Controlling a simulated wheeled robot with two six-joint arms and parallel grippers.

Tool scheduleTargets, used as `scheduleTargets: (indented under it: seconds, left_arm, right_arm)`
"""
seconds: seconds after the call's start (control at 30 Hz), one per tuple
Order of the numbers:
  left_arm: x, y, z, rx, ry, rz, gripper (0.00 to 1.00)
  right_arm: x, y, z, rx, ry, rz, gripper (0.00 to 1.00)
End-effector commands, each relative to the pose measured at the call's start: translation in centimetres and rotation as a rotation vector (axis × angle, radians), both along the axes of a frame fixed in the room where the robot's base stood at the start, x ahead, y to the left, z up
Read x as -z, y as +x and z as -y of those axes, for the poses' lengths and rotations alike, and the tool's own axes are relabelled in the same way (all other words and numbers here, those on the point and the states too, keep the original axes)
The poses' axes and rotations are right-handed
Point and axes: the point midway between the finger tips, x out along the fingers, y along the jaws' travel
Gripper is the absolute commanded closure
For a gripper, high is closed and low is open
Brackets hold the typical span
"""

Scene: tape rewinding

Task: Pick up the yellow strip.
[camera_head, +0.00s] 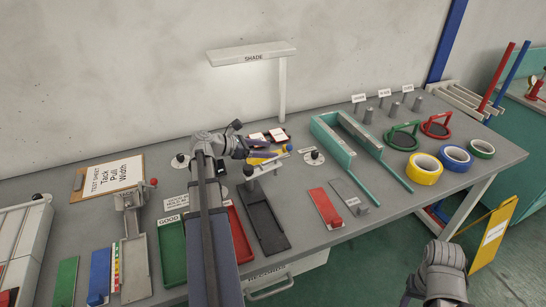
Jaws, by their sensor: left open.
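A small yellow strip (264,154) shows on the bench just right of my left gripper, partly hidden by the gripper and by a bar with a blue knob (289,148). My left gripper (247,145) is open and points right, with its fingers close to the strip's left end. I cannot tell whether they touch it. My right gripper (440,272) is low at the right, off the bench; its fingers cannot be made out clearly.
A shade lamp (252,54) stands at the back. A black tray (264,222) and a teal frame (330,137) are nearby.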

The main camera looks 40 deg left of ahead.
Motion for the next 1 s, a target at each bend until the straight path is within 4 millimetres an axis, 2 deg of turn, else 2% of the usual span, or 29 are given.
scheduleTargets:
  seconds: [0.17,0.4,0.67,1.0]
  left_arm:
    - [0.2,1.4,0.6,0.001,0.0,0.0,0.3]
    - [1.3,4.2,2.0,0.003,0.001,0.0,0.3]
    - [1.2,4.5,2.1,0.0,0.002,0.001,0.3]
    - [1.2,4.5,2.1,0.0,0.001,0.0,0.68]
  right_arm:
    - [0.2,0.0,0.0,0.0,0.0,0.0,0.45]
    - [1.3,0.0,0.0,0.0,0.0,0.0,0.45]
    - [1.2,0.0,0.0,0.0,0.0,0.0,0.45]
    - [1.2,0.0,0.0,0.0,0.0,0.0,0.45]
